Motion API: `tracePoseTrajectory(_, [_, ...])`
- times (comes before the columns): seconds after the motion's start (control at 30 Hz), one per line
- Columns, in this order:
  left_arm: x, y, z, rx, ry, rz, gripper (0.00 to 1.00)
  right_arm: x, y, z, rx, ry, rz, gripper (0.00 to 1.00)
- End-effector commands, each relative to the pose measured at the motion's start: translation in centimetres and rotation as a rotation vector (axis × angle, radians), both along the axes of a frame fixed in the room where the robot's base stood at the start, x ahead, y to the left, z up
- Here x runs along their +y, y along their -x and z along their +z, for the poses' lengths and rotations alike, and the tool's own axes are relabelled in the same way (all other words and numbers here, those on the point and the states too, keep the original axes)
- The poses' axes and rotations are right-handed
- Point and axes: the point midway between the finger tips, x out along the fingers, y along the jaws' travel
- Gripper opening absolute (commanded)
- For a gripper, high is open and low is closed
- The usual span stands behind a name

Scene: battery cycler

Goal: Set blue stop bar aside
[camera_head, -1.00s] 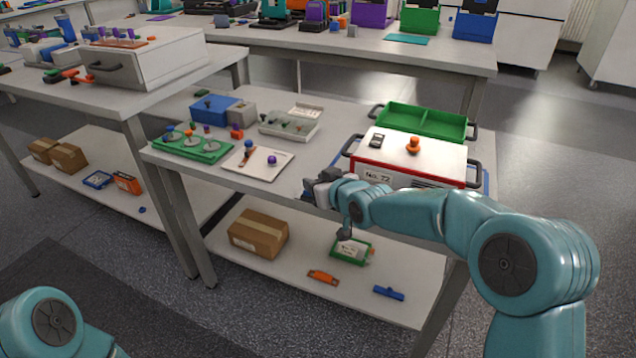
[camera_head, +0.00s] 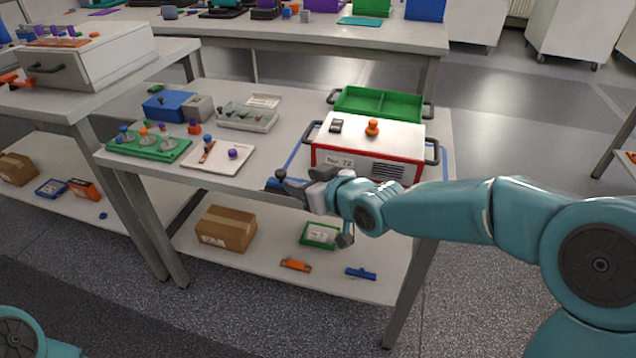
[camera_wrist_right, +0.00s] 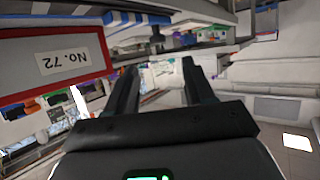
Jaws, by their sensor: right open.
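A blue bar with a dark knob (camera_head: 279,183) lies at the front edge of the table, left of the white and red box marked No. 72 (camera_head: 335,161). Most of its length is hidden behind my right gripper (camera_head: 291,188). My right gripper is open, its fingers pointing left beside the knob. In the right wrist view the two fingers (camera_wrist_right: 158,82) are apart with nothing between their tips. A dark knob and a blue strip (camera_wrist_right: 130,18) show beyond them. The No. 72 label (camera_wrist_right: 62,62) is upside down there. My left gripper is out of view.
A white tray (camera_head: 205,167) and a green tray (camera_head: 150,148) lie to the left. The lower shelf holds a cardboard box (camera_head: 226,230), an orange piece (camera_head: 295,265) and a blue piece (camera_head: 361,273). Bare tabletop shows left of the box.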

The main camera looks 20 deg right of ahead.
Motion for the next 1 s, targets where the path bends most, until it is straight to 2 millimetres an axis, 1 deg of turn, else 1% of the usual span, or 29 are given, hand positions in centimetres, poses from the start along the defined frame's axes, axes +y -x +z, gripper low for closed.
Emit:
tracePoseTrajectory(0.03, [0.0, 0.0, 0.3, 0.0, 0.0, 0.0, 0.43, -0.4, 1.0, 0.7, -0.002, 0.0, -0.002, 0.53])
tracePoseTrajectory(0.1, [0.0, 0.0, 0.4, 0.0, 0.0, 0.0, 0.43, -0.8, 2.1, 1.1, -0.002, 0.0, -0.001, 0.53])
tracePoseTrajectory(0.2, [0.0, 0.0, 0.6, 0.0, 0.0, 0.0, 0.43, -1.3, 3.2, 1.6, -0.002, 0.001, -0.001, 0.53])
tracePoseTrajectory(0.3, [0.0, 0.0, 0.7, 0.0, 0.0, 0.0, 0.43, -1.5, 3.9, 1.8, -0.001, -0.001, -0.001, 0.53])
tracePoseTrajectory(0.43, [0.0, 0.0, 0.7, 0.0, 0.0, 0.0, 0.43, -1.5, 4.2, 1.8, 0.0, 0.0, 0.0, 0.53])
tracePoseTrajectory(0.83, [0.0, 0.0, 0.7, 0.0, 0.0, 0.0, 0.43, -1.7, 4.1, 1.7, 0.002, -0.001, -0.004, 0.53])
tracePoseTrajectory(0.87, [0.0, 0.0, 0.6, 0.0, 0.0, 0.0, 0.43, -1.9, 4.1, 1.3, 0.011, 0.0, -0.007, 0.53])
tracePoseTrajectory(0.93, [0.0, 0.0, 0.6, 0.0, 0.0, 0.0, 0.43, -2.0, 3.8, -0.9, 0.054, 0.002, -0.009, 0.53])
tracePoseTrajectory(0.97, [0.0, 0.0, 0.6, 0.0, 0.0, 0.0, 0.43, -2.0, 3.8, -2.4, 0.083, 0.002, -0.01, 0.53])
tracePoseTrajectory(1.0, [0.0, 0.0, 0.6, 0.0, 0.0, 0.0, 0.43, -1.8, 4.0, -4.8, 0.135, 0.003, -0.006, 0.53])
